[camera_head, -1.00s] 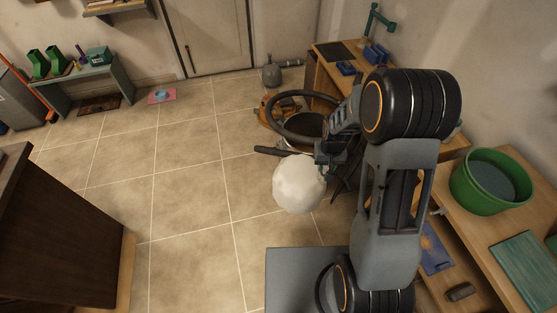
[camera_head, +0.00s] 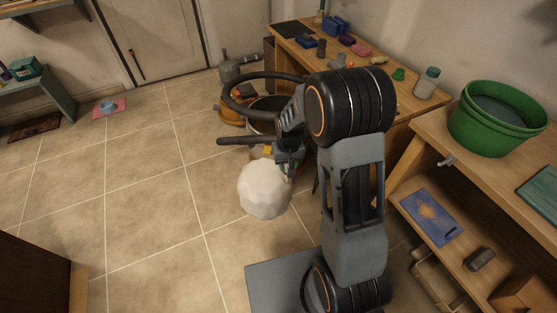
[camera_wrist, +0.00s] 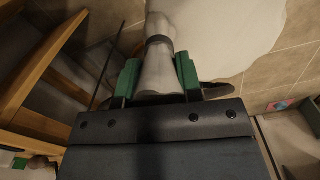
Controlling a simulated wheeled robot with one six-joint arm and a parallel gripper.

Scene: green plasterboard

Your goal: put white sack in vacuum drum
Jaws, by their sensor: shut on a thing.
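The white sack (camera_head: 265,190) is a round, pale bundle hanging above the tiled floor in the head view. My gripper (camera_head: 287,155) is at its top right. In the wrist view, the green fingers of my gripper (camera_wrist: 157,78) are shut on the sack's gathered neck, and the white sack body (camera_wrist: 225,35) spreads to the upper right. The vacuum drum (camera_head: 265,104) stands behind the gripper and sack, with a dark open top and an orange part at its left. A black hose loops over it. My arm and the hose hide part of the drum.
A wooden bench with small items stands behind and right of the drum. A green tub (camera_head: 495,122) sits on a nearer wooden table (camera_head: 425,130). A grey mat (camera_head: 275,285) lies in front. Tiled floor (camera_head: 150,190) is clear to the left.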

